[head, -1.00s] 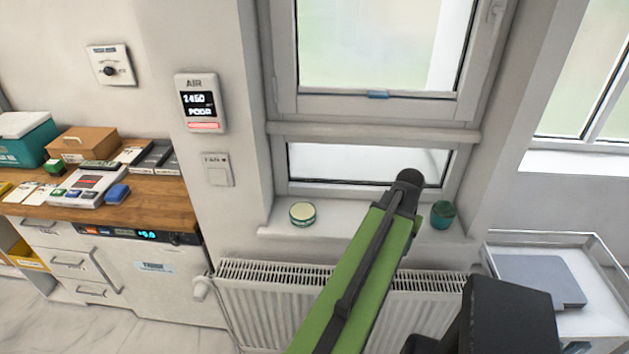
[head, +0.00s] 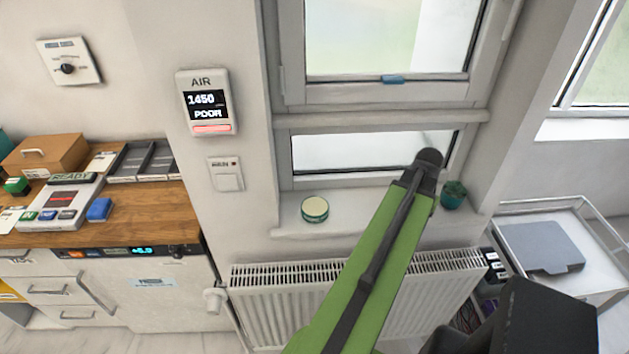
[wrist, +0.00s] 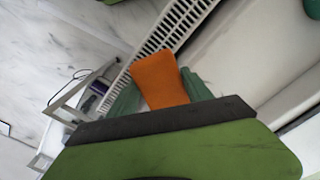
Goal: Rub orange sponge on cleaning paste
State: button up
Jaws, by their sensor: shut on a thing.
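The orange sponge (wrist: 158,79) is between the green fingers of my gripper (wrist: 160,88) in the wrist view. My gripper is shut on it, and the sponge sticks out past the fingers, with the white radiator behind it. A round tin with a pale top and green side (head: 314,209), which looks like the cleaning paste, stands on the window sill in the head view. The sponge and gripper do not show in the head view. My green arm crosses that view to the right of the tin.
A white radiator (head: 262,290) is below. A metal trolley (head: 598,262) stands at right. A wooden counter (head: 150,212) with several items is at left.

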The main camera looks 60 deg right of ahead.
jog(key=w+r+n+p, duration=0.3)
jog(key=w+r+p, duration=0.1)
jog(key=w, duration=1.2)
notch_tip(320, 180, up, 3)
jog(key=n+p, duration=0.2)
jog(key=n, duration=0.2)
send_over(315, 206)
jog(key=shift+w, duration=0.15)
jog(key=shift+m, duration=0.3)
notch_tip(315, 206, down, 6)
jog(key=b, duration=0.5)
jog(key=shift+b, duration=0.4)
jog(key=shift+f+b, duration=0.45)
jog(key=shift+c, duration=0.2)
notch_tip(315, 206, up, 7)
jog(key=p, duration=0.7)
